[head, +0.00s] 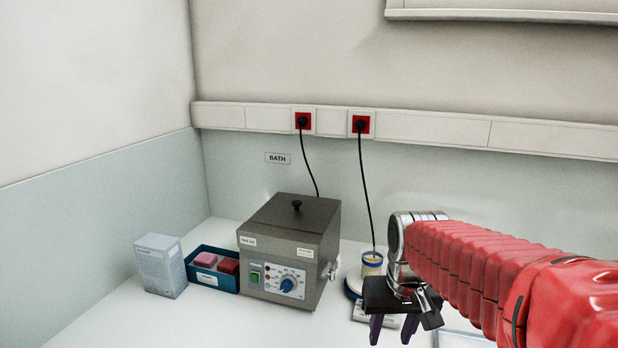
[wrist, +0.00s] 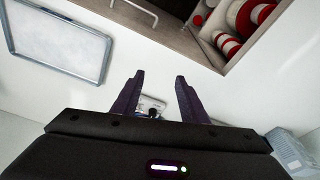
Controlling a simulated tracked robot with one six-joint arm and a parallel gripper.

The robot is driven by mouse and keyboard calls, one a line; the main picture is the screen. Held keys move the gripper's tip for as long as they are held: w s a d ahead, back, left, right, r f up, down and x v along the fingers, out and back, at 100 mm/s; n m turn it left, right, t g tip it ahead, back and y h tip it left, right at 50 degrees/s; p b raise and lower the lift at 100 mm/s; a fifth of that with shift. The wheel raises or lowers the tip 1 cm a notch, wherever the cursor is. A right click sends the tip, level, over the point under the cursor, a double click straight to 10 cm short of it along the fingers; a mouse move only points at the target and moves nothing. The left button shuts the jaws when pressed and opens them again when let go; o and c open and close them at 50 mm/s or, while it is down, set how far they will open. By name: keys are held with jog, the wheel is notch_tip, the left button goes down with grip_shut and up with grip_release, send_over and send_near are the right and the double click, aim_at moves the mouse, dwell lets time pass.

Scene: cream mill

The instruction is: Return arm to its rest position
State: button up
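My gripper (head: 392,334) hangs fingers down at the right of the head view, in front of a small blue-and-white device. Its two dark purple fingers stand apart. In the wrist view my gripper (wrist: 159,76) is open, with no object clasped between the fingertips. A small pale thing with a dark spot (wrist: 152,106) shows through the gap, beyond the fingers; I cannot tell what it is. My red-sleeved arm reaches in from the right edge and is bent down at the wrist.
A grey lidded bath (head: 290,230) stands left of my gripper. A jar (head: 372,264) sits just behind it. Left are a blue tray (head: 212,277) of coloured blocks and a carton (head: 160,265). A metal-rimmed tray (wrist: 60,47) and red-and-white items (wrist: 240,22) show in the wrist view.

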jog(key=s+r+t, duration=0.1)
jog(key=s+t, duration=0.2)
jog(key=s, duration=1.2)
jog(key=shift+s+r, duration=0.25)
jog(key=shift+s, duration=0.15)
